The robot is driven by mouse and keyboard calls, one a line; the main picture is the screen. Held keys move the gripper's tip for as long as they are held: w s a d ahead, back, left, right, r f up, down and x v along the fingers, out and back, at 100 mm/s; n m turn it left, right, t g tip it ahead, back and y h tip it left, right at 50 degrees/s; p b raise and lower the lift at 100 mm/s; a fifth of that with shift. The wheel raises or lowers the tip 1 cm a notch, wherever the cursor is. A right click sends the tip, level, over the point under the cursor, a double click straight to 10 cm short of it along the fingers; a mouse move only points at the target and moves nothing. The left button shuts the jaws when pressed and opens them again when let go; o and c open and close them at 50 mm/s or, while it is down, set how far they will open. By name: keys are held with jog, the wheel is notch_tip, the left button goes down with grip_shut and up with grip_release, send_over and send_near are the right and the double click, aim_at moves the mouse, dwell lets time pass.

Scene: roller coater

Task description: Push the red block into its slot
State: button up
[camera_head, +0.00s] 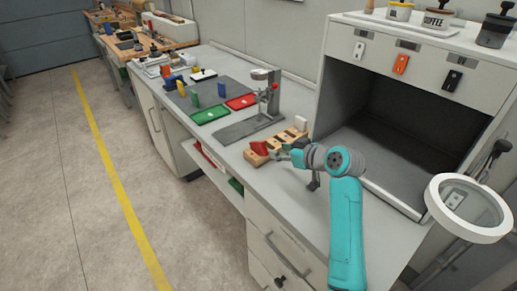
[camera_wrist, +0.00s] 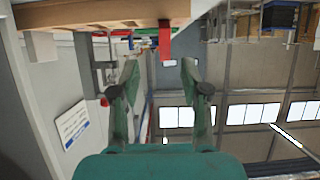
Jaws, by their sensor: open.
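The red block (camera_head: 259,148) is at the left end of a wooden slotted holder (camera_head: 282,146) on the counter, and seems to stick out from it. In the wrist view the red block (camera_wrist: 165,40) juts from the edge of a wooden surface (camera_wrist: 100,13). It appears beyond the fingertips, roughly in line with the gap between them. My gripper (camera_wrist: 160,75) is open, with nothing between its fingers. In the head view my gripper (camera_head: 284,155) is beside the holder's near side, close to the red block. The slot is hidden, and I cannot tell contact.
Behind the holder stand a grey stand (camera_head: 262,100), a red tray (camera_head: 241,101) and a green tray (camera_head: 211,114). An open-fronted cabinet (camera_head: 330,70) rises at right. A ring lamp (camera_head: 432,208) is at the lower right. The floor left of the counter is clear.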

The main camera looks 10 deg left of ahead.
aim_at(265, 148)
jog(key=shift+y, duration=0.3)
jog(key=x, duration=0.4)
jog(key=shift+w+a+f, duration=0.1)
jog(key=shift+a+f, duration=0.05)
jog(key=shift+f, duration=0.05)
jog(key=shift+x, duration=2.75)
jog(key=shift+s+a+r, duration=0.1)
jog(key=shift+s+a, duration=0.1)
grip_shut()
